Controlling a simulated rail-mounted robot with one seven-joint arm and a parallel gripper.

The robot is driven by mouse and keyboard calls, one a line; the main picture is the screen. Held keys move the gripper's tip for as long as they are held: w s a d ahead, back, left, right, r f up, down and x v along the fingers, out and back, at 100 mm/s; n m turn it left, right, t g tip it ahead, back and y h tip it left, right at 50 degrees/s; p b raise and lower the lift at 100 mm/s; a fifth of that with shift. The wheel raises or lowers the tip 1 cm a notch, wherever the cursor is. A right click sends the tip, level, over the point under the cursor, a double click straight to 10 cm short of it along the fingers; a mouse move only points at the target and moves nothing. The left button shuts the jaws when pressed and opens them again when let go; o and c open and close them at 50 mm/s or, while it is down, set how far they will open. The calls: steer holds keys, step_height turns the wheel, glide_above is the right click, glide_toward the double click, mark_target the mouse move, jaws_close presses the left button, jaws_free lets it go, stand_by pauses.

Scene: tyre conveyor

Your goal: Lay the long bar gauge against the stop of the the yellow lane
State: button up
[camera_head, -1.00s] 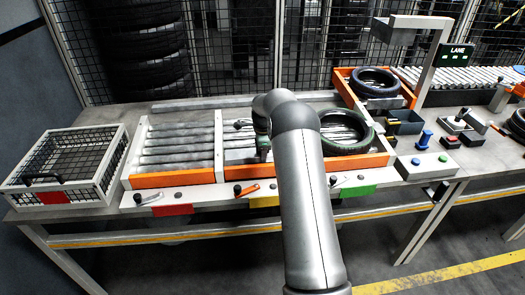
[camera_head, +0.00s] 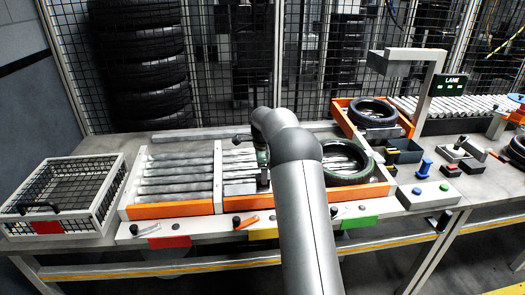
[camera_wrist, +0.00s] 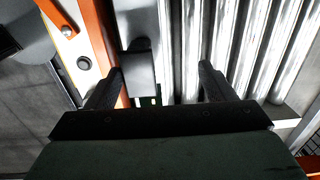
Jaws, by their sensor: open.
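The yellow lane, marked by a yellow plate (camera_head: 263,233), is the middle lane, with an orange stop (camera_head: 240,189) along its front. My gripper (camera_head: 263,182) is low over this lane, just behind the stop. In the wrist view its two fingers (camera_wrist: 160,84) are apart. A grey piece with a raised dark block (camera_wrist: 139,62) lies between and beyond them, beside the orange stop (camera_wrist: 92,35). It looks like the bar gauge, but its full length is hidden. I cannot tell whether it touches the stop. Bare rollers (camera_wrist: 235,50) run alongside.
The red lane's rollers (camera_head: 178,172) are empty. A dark tyre (camera_head: 347,164) lies in the green lane, right of my arm. A wire basket (camera_head: 103,195) stands at the left. A long grey strip (camera_head: 190,134) lies behind the lanes. A lane sign (camera_head: 453,82) stands at the right.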

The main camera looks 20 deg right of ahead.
step_height(320, 180, up, 11)
steer(key=s, duration=0.1)
steer(key=shift+a, duration=0.2)
stand_by(1.0)
steer(key=s+a+r+n, duration=0.1)
steer(key=s+a+n, duration=0.55)
steer(key=s, duration=0.35)
steer(key=s+a+r+n, duration=0.2)
steer(key=s+a+n, duration=0.3)
steer(key=s+a, duration=0.3)
steer(key=s+a+f+n, duration=0.1)
steer(key=s+f+n, duration=0.1)
steer(key=s, duration=0.6)
steer(key=s+a+f+n, duration=0.2)
steer(key=s+f+n, duration=0.1)
steer(key=s, duration=0.4)
steer(key=s+a+f+n, duration=0.2)
steer(key=s+n, duration=0.3)
steer(key=s, duration=0.3)
steer(key=shift+s+a+f+g, duration=0.15)
steer(key=shift+s+f+g, duration=0.2)
steer(key=shift+f, duration=0.3)
